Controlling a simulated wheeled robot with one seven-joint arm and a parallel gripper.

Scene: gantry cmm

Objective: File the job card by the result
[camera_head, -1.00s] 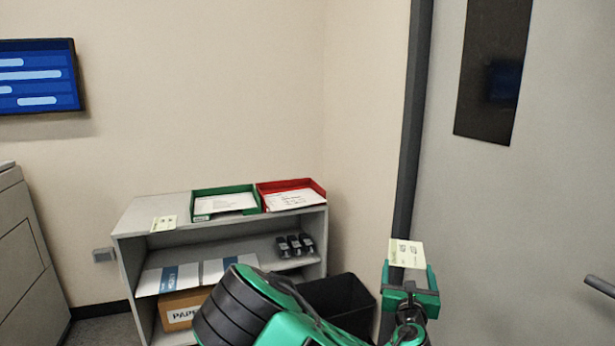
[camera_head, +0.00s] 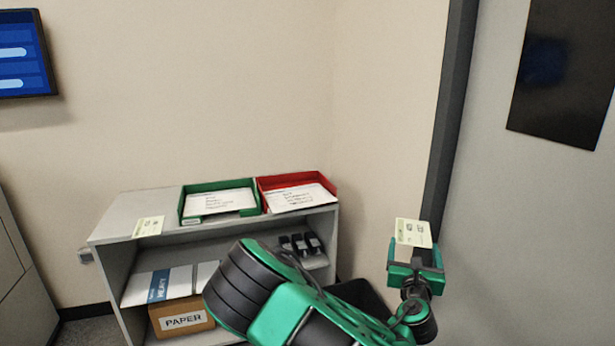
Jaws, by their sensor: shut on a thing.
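My gripper (camera_head: 414,258) is at the right, in front of the door frame, shut on a pale yellow-green job card (camera_head: 413,233) that stands up out of its jaws. The print on the card is too small to read. A green tray (camera_head: 190,219) and a red tray (camera_head: 327,186) stand side by side on top of the grey shelf unit, left of my gripper and apart from it. Each tray has white papers in it. Another pale card (camera_head: 148,227) lies flat on the shelf top, left of the green tray.
The grey shelf unit (camera_head: 112,233) holds binders or packs, a box marked PAPER (camera_head: 183,319) and several dark devices (camera_head: 300,244). A black bin (camera_head: 362,295) stands beside it, partly behind my arm. A door (camera_head: 540,220) is at the right and a wall screen (camera_head: 22,52) at the upper left.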

